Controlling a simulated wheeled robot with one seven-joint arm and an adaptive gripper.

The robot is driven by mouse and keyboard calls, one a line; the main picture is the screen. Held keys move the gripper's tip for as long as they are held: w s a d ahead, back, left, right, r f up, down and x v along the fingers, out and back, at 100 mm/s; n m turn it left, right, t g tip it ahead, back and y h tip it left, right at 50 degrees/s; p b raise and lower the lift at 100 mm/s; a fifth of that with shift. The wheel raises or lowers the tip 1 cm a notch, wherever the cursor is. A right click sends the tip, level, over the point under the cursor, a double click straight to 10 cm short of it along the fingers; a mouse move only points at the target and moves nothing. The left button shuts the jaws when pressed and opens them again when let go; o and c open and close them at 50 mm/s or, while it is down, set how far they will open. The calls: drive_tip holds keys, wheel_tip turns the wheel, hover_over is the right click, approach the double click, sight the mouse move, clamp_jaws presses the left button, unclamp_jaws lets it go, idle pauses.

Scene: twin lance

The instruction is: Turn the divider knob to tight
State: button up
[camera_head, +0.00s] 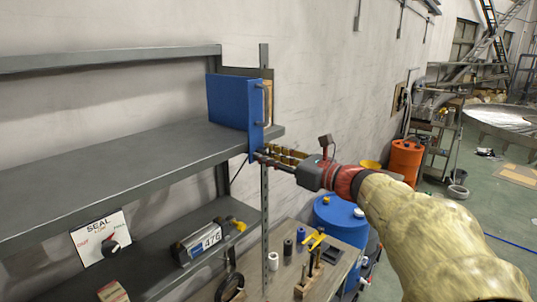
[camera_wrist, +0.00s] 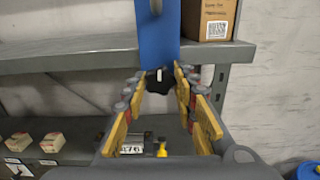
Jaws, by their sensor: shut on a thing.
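The blue divider (camera_head: 228,102) stands upright at the end of the upper grey shelf; its lower part shows in the wrist view (camera_wrist: 158,40). A black divider knob (camera_wrist: 160,82) with a white mark sits at the divider's lower end, between my fingers. My gripper (camera_wrist: 160,86) is shut on the knob from the front. In the head view my gripper (camera_head: 268,154) reaches the divider's lower edge, and its fingers hide the knob. I cannot read any tight or loose marking.
A SEAL dial panel (camera_head: 101,238) and a grey device marked 476 (camera_head: 203,242) are on the lower shelf. A cardboard box (camera_wrist: 209,18) stands beside the divider. A workbench (camera_head: 313,262) with small items and a blue barrel (camera_head: 340,220) stand below my arm.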

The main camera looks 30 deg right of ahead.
drive_tip(key=shift+f, duration=0.2)
drive_tip(key=o, duration=1.2)
drive_tip(key=shift+r, duration=0.1)
drive_tip(key=shift+c, duration=0.2)
drive_tip(key=v, duration=1.2)
